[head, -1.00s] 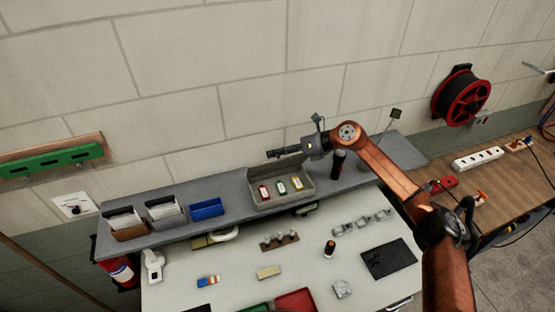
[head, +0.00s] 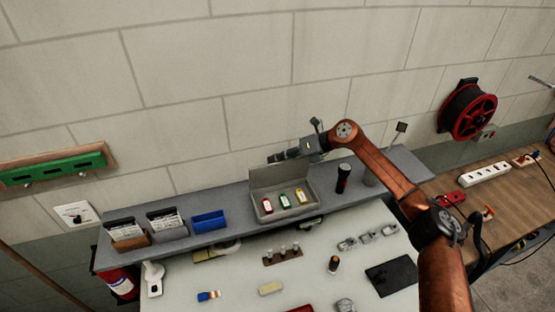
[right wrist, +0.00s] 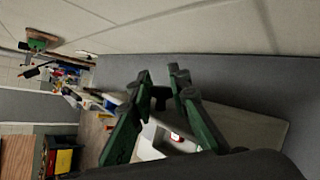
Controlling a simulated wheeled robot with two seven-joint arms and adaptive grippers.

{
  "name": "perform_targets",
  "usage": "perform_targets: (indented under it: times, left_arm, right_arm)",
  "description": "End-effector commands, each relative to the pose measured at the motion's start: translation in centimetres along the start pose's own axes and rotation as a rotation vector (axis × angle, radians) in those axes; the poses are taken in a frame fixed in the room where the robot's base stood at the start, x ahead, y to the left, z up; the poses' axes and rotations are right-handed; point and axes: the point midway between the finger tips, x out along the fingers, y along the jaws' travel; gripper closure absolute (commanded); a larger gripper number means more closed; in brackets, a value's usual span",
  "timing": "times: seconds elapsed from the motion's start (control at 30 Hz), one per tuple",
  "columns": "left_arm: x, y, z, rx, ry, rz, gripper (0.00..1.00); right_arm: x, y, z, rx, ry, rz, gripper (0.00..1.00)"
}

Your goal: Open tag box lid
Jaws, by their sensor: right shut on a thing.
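The grey tag box (head: 285,214) stands on the grey shelf at the back of the bench. Its lid (head: 270,179) is raised at the rear, standing roughly upright, so the box is open. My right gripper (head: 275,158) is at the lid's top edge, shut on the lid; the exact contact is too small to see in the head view. In the right wrist view its green fingers (right wrist: 160,88) are close around the edge, with a red tag (right wrist: 176,136) below. My left gripper is not in view.
A black cylinder (head: 343,178) stands just right of the box, near my right arm. A blue bin (head: 209,220) and two card holders (head: 166,223) are to the left on the shelf (head: 235,204). The wall is close behind. Small parts lie on the lower bench.

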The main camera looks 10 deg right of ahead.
Motion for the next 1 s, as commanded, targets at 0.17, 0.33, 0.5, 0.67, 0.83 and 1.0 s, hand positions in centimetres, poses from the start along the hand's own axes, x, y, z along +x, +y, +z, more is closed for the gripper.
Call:
perform_targets:
  times: [0.17, 0.33, 0.5, 0.67, 0.83, 1.0]
  left_arm:
    - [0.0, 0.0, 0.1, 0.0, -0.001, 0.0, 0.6]
    - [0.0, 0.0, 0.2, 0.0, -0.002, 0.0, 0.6]
    - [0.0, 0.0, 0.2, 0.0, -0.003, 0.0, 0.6]
    - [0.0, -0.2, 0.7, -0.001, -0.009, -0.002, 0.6]
    - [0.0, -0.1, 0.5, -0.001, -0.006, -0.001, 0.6]
    - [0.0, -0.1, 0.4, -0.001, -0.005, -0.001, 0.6]
  right_arm:
    - [0.0, -0.5, -0.2, 0.003, 0.002, -0.008, 0.79]
    - [0.1, -0.4, -0.2, 0.003, 0.003, -0.006, 0.68]
    - [0.1, -0.2, -0.2, 0.002, 0.003, -0.003, 0.67]
    - [-0.2, -0.2, -0.1, 0.001, 0.003, -0.003, 0.67]
    - [-2.2, -0.3, -0.1, 0.001, 0.001, -0.005, 0.67]
    - [-5.8, -0.3, -0.1, 0.002, 0.0, -0.006, 0.67]
